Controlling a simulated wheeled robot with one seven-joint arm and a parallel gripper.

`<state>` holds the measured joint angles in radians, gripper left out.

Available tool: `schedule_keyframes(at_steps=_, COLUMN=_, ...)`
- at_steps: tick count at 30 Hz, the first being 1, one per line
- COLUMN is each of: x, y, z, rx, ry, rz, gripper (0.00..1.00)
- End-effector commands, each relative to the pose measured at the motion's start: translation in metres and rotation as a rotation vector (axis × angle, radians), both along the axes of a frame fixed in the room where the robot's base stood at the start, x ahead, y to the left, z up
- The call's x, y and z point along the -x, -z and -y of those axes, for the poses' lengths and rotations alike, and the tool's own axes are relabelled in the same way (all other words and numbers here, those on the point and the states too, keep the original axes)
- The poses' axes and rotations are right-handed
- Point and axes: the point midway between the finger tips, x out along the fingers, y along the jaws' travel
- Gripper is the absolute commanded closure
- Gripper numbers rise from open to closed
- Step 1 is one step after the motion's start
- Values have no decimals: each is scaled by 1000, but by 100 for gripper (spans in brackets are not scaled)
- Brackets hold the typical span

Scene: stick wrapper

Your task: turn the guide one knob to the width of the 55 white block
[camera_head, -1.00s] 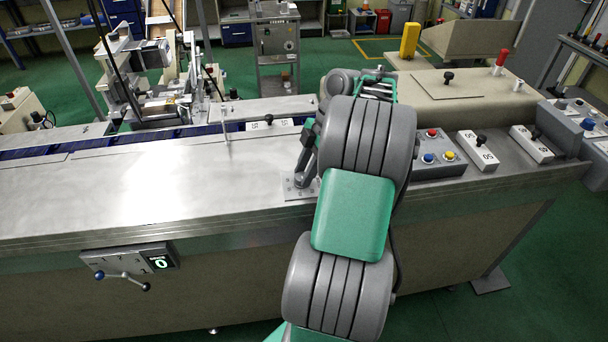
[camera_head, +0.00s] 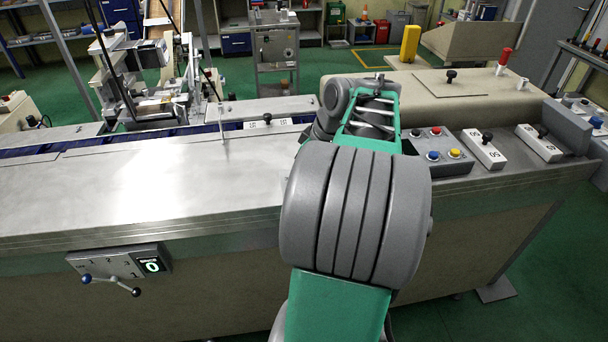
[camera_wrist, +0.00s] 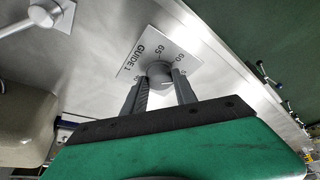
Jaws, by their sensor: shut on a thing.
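The guide one knob (camera_wrist: 160,73) is a grey round knob on a plate (camera_wrist: 146,52) marked GUIDE 1 with a scale. The 65 and 60 marks show; lower numbers are partly covered. My gripper (camera_wrist: 161,84) is shut on the knob, one finger on each side, in the wrist view. Where the knob points is too small to read. In the head view my arm hides the knob and gripper. A white block (camera_head: 267,123) with a black knob, its label looking like 55, sits at the back edge of the steel table by the blue belt.
Two other white blocks (camera_head: 483,150) (camera_head: 538,143) stand on the right beside a button box (camera_head: 440,150). A grey lever (camera_wrist: 42,16) shows in the wrist view. The left tabletop (camera_head: 150,190) is clear.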

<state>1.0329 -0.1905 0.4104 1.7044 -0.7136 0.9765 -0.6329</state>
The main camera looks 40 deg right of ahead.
Motion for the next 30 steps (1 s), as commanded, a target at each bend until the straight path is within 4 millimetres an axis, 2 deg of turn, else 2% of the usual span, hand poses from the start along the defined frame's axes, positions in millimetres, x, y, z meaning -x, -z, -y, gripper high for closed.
schedule_keyframes(at_steps=12, x=-1, y=-1, z=-2, rx=4, ry=202, rz=5, gripper=100)
schedule_keyframes(at_steps=29, x=-1, y=-2, z=-2, rx=3, ry=233, rz=5, gripper=100)
schedule_keyframes(at_steps=30, x=-1, y=-2, z=-2, rx=3, ry=233, rz=5, gripper=63)
